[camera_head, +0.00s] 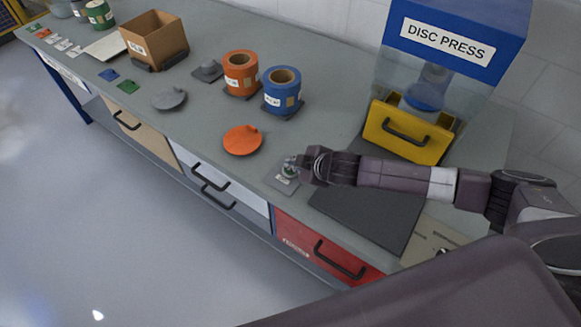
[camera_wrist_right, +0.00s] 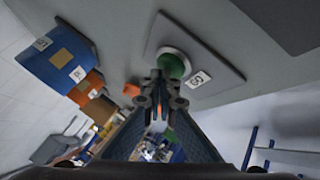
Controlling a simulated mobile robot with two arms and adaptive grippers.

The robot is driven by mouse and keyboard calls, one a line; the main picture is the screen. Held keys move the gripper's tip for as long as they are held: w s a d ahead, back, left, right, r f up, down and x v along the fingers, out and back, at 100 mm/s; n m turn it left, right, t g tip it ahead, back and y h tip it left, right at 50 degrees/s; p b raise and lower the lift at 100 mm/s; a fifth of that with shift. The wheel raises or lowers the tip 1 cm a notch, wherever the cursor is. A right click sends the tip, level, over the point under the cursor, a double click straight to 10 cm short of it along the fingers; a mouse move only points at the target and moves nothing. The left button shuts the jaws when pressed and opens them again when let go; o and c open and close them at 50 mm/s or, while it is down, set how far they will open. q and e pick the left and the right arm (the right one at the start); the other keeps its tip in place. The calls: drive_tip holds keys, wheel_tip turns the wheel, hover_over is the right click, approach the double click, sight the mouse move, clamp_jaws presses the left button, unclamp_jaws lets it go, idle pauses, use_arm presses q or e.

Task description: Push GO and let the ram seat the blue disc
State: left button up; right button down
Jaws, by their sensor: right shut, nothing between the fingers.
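The GO button (camera_head: 290,169) sits on a small grey plate (camera_head: 281,183) at the bench's front edge. The wrist view shows its green cap (camera_wrist_right: 173,63) in a pale ring beside a GO label (camera_wrist_right: 199,80). My right gripper (camera_head: 308,166) is shut and empty at the button; its fingertips (camera_wrist_right: 160,84) overlap the cap's edge in the wrist view. I cannot tell whether they press it. The blue DISC PRESS (camera_head: 445,38) stands at the right. A blue disc (camera_head: 424,97) shows behind its yellow front panel (camera_head: 399,130), under the grey ram (camera_head: 432,75). My left gripper is out of view.
An orange disc (camera_head: 242,141) lies left of the button. Orange (camera_head: 240,75) and blue (camera_head: 281,95) rolls stand behind it. A grey disc (camera_head: 169,99) and a cardboard box (camera_head: 151,42) are farther left. A dark mat (camera_head: 367,211) lies beneath my right arm.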

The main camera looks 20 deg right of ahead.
drive_tip(key=shift+f, duration=0.35)
idle(0.5)
drive_tip(key=shift+r+p, duration=0.95)
wheel_tip(320, 180, up, 5)
drive_tip(key=p, duration=0.5)
